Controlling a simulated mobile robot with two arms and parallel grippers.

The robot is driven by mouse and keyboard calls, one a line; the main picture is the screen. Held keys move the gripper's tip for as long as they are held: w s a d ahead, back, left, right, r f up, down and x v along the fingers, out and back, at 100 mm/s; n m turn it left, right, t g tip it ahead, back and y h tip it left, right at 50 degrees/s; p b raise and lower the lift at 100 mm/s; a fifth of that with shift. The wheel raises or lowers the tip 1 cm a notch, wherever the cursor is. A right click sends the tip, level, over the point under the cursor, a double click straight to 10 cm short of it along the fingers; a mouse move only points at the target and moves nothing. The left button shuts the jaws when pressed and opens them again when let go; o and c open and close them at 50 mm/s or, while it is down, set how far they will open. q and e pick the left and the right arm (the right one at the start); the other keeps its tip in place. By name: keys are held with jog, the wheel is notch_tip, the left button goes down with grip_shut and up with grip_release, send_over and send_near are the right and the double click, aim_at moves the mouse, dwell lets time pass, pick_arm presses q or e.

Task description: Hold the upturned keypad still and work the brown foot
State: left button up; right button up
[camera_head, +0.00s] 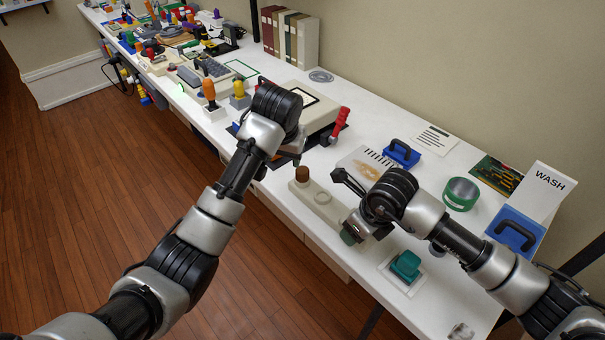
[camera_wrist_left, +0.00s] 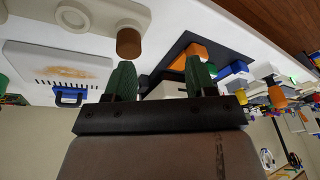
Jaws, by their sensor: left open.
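The upturned keypad (camera_head: 326,207) is a long cream block lying along the front edge of the table, with a round ring on its face. Its brown foot (camera_head: 302,174) stands up at the far-left end. In the left wrist view the brown foot (camera_wrist_left: 129,43) is just beyond the left fingertip, with the cream keypad (camera_wrist_left: 104,14) behind it. My left gripper (camera_wrist_left: 160,72) is open and empty, its green fingers apart, with the foot not between them. My right gripper (camera_head: 351,234) is over the keypad's near end; its wrist hides that end and whether its fingers grip it.
A stained white panel (camera_head: 367,171) and a blue-handled block (camera_head: 402,153) lie behind the keypad. A teal block (camera_head: 405,265) sits on a pad at the near right. A beige device (camera_head: 312,105) with a red-handled tool (camera_head: 338,125) stands behind my left gripper.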

aim_at(302, 172)
pick_arm(q)
jog(key=s+d+r, duration=0.2)
jog(key=d, duration=0.1)
pick_arm(e)
jog(key=shift+s+f, duration=0.2)
jog(key=shift+f, duration=0.1)
pick_arm(q)
jog(key=shift+h, duration=0.4)
jog(key=shift+d+x, duration=0.2)
jog(key=shift+x, duration=4.1)
grip_shut()
jog(key=shift+r, duration=0.1)
jog(key=shift+r, duration=0.95)
jog(key=shift+r, duration=1.85)
jog(key=shift+r, duration=0.15)
jog(key=shift+r, duration=0.95)
